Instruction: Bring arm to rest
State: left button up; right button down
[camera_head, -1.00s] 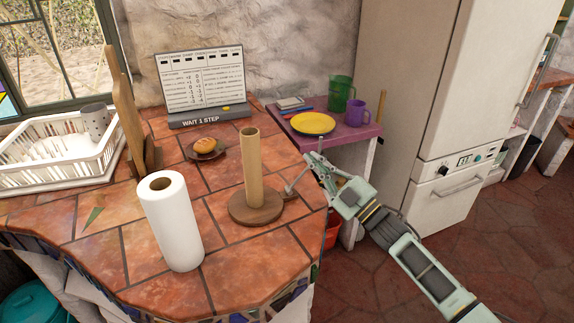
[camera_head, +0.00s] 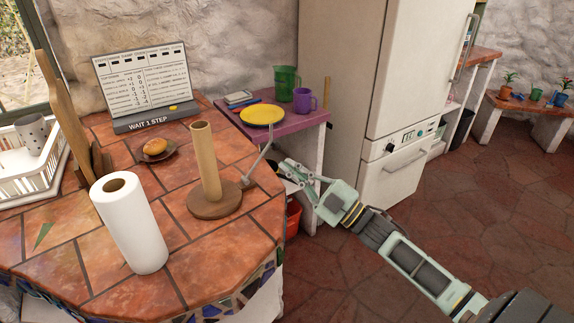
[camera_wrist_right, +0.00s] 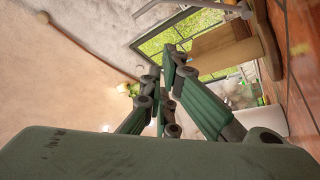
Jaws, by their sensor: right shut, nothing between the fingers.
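My right gripper (camera_head: 287,169) is at the right edge of the tiled counter, its arm reaching in from the lower right. Its fingers are shut and empty; they also show in the right wrist view (camera_wrist_right: 170,72). It appears just right of the metal side rod of the wooden paper towel holder (camera_head: 207,165), with a small gap in the picture. The holder stands upright on the counter with a bare post. My left gripper is not in view.
A white paper towel roll (camera_head: 132,228) stands upright on the counter (camera_head: 215,250). A bun (camera_head: 155,146) on a small plate, a sign board (camera_head: 145,85) and a white dish rack (camera_head: 30,180) are behind. A purple side table (camera_head: 300,122) holds a yellow plate (camera_head: 262,115) and cups. Floor at right is clear.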

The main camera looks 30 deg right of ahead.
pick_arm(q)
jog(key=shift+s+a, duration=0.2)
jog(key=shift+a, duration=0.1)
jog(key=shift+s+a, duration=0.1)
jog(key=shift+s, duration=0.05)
